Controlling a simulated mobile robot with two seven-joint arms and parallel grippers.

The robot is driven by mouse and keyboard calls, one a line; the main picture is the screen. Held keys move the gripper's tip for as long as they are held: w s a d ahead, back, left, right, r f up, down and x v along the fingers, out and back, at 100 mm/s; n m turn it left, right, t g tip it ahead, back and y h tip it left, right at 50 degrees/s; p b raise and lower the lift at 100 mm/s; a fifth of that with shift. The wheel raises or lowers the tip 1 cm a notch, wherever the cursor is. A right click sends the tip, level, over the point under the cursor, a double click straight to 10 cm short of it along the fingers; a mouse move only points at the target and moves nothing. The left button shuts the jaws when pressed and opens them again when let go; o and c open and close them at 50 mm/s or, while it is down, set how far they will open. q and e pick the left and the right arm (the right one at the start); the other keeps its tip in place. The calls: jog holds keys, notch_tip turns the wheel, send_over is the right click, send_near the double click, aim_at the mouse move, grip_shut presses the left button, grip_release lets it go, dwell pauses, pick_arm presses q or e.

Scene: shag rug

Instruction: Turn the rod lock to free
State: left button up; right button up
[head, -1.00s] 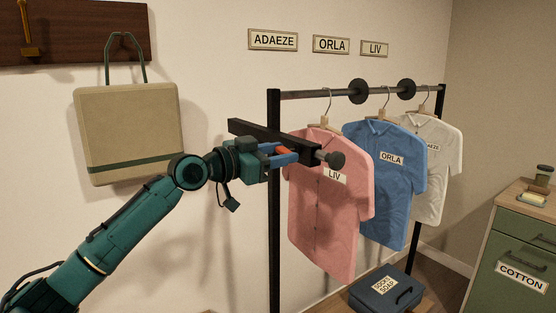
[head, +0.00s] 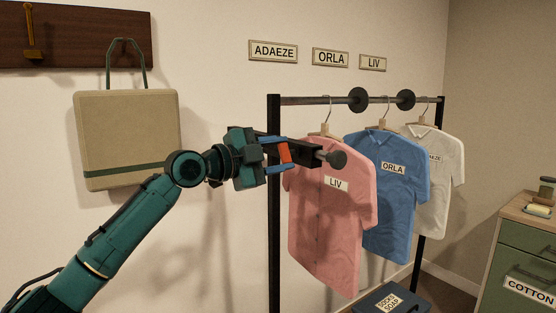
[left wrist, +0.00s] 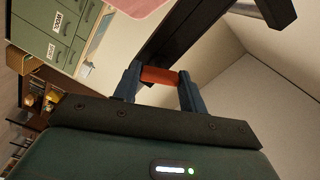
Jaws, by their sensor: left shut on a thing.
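The rod lock's orange-red lever (head: 285,152) sits on the black bracket (head: 303,154) at the left end of the clothes rail. In the head view it stands nearly upright. My left gripper (head: 287,154) is shut on it, one blue finger above and one below. In the left wrist view the lever (left wrist: 160,75) lies across between the two blue fingertips (left wrist: 160,82), with the dark bracket (left wrist: 190,35) behind it. A grey rod with a round dark knob (head: 336,159) sticks out to the right of the bracket. My right gripper is not in view.
Pink (head: 325,225), blue (head: 390,190) and white (head: 437,190) shirts hang from the rail (head: 320,101), the pink one close to the bracket. A beige bag (head: 125,140) hangs at left. A blue box (head: 385,300) and a green cabinet (head: 520,265) stand lower right.

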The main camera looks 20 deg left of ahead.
pick_arm(q)
jog(key=m, duration=0.3)
jog(key=shift+b, duration=0.35)
jog(key=shift+m, duration=1.1)
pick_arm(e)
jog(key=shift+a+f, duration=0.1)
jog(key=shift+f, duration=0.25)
pick_arm(q)
jog(key=o, duration=1)
jog(key=shift+s+a, duration=0.1)
jog(key=b+v, duration=0.3)
jog(key=v, duration=1)
jog(key=shift+b, duration=0.35)
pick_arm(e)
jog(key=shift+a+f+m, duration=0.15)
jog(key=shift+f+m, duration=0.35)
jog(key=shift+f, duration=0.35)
